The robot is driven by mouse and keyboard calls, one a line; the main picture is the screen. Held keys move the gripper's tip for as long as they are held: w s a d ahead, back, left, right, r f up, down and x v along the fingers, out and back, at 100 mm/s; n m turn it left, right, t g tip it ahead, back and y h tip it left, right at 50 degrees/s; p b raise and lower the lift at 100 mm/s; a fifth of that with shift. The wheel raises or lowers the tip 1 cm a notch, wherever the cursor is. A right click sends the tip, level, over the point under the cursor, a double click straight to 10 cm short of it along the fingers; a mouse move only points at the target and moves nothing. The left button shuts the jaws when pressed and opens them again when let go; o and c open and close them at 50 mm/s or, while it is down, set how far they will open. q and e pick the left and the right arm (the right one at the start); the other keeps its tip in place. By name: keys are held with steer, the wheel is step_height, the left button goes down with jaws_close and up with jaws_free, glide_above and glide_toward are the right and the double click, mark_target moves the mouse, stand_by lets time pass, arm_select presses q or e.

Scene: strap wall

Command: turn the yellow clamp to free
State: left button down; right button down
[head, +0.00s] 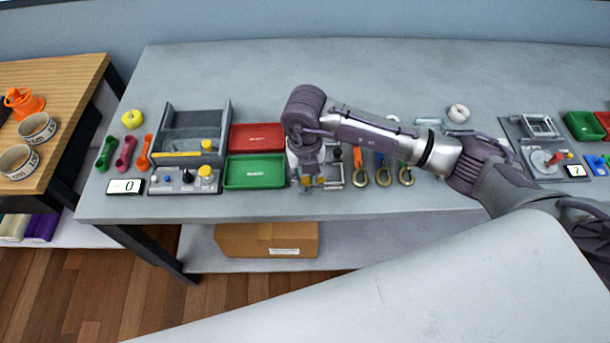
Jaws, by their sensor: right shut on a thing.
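My right arm reaches in from the right, and its gripper (312,178) points down at a small grey metal fixture (333,175) near the table's front edge. Small yellow-orange parts, which look like the yellow clamp (307,182), show at the fingertips. The gripper is shut on it. The fingers and wrist cover most of the clamp, so its turn angle cannot be read. My left gripper is not in view.
A green tray (254,173) and a red tray (257,137) lie left. A control box with knobs (185,182) stands further left. The table's back middle is clear.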

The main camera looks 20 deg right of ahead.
mark_target(305, 178)
steer(key=shift+w+r+m, duration=0.1)
steer(key=shift+m, duration=1)
steer(key=c, duration=0.9)
jaws_free()
step_height(305, 178, up, 12)
